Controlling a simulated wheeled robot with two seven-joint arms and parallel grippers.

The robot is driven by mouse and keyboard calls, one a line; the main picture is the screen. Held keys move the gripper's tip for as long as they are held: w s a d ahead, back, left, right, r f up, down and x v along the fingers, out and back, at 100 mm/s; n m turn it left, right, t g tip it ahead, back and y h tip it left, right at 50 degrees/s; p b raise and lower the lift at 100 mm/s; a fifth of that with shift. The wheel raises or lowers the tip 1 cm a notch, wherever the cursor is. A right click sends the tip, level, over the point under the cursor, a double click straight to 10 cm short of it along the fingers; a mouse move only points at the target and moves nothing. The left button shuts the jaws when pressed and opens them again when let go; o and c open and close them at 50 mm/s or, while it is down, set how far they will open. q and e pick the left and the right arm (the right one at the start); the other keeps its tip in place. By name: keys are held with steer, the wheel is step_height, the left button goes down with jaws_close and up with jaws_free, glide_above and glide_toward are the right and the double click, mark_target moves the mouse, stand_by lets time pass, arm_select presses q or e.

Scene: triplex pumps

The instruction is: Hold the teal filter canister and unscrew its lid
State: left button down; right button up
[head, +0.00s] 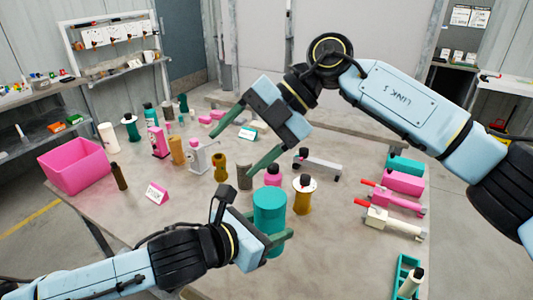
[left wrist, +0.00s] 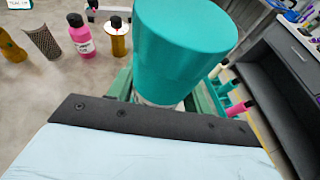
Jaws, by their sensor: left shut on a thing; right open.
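The teal filter canister (head: 270,208) stands upright near the front middle of the table. It also fills the top middle of the left wrist view (left wrist: 182,45), where a pale band shows below its wide teal upper part. I cannot make out a seam between lid and body. My left gripper (head: 278,240) is shut on the canister low down, with its green fingers on either side in the left wrist view (left wrist: 160,95). The gripper hides part of the canister's lower end. My right gripper (head: 247,139) is open and empty, above and behind the canister, not touching it.
A pink bottle (head: 273,176) and a yellow spool-like part (head: 303,195) stand close behind the canister. Several bottles stand farther back, beside a pink bin (head: 75,165). Pink and teal pump parts (head: 403,182) line the right side. The table front (head: 345,250) is mostly clear.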

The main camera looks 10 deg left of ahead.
mark_target(267, 196)
steer(key=d+t+h, duration=0.1)
steer(key=h, duration=0.1)
steer(key=s+d+n+t+h, duration=0.1)
steer(key=h, duration=0.2)
steer(key=s+d+t+h, duration=0.1)
steer(key=h, duration=0.1)
steer(key=shift+s+d+f+t+h, duration=0.15)
steer(key=shift+s+d+t+h, duration=0.15)
steer(key=shift+h, duration=0.1)
steer(key=shift+w+d+h, duration=0.1)
steer(key=shift+d+h, duration=0.2)
steer(key=shift+d+t, duration=0.1)
steer(key=shift+t, duration=0.2)
step_height(267, 196, down, 8)
steer(key=shift+r, duration=0.1)
